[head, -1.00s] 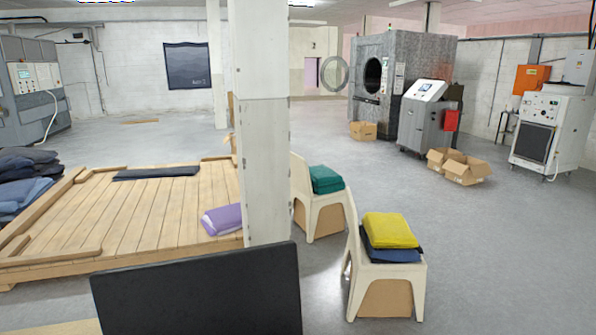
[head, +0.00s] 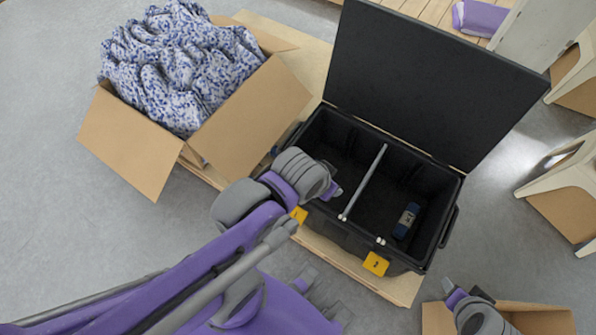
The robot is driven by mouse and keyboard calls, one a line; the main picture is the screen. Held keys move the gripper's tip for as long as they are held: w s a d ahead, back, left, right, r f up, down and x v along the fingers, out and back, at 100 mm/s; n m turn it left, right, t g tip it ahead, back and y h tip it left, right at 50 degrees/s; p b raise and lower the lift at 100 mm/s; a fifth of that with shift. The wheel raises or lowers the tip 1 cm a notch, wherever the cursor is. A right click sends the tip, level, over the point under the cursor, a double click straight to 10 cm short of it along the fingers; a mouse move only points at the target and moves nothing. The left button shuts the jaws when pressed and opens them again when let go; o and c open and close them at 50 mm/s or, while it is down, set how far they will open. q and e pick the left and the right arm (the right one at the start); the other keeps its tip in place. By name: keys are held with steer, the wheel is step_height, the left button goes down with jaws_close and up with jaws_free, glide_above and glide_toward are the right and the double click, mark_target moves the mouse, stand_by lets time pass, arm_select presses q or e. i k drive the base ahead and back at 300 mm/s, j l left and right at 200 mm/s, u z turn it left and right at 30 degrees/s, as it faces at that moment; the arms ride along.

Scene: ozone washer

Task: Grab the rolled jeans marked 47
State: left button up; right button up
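A small dark blue roll with a pale label (head: 406,220) lies in the right compartment of an open black box (head: 452,203). It looks like the rolled jeans, but I cannot read its number. My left gripper (head: 334,190) is over the left compartment, left of the grey divider bar and apart from the roll. Its fingers are small and partly hidden by its wrist. My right gripper (head: 449,289) is at the bottom right, in front of the box, beside a cardboard box. I cannot tell whether either gripper is open or shut.
The black lid (head: 430,75) stands open at the back. Yellow tags (head: 376,264) hang on the box's front. A cardboard box (head: 130,145) with blue-and-white speckled cloth (head: 180,70) stands at left. Another cardboard box (head: 540,318) is at bottom right. Pale chairs (head: 565,180) stand at right.

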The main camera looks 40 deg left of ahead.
mark_target(272, 151)
steer(key=u, duration=1.35)
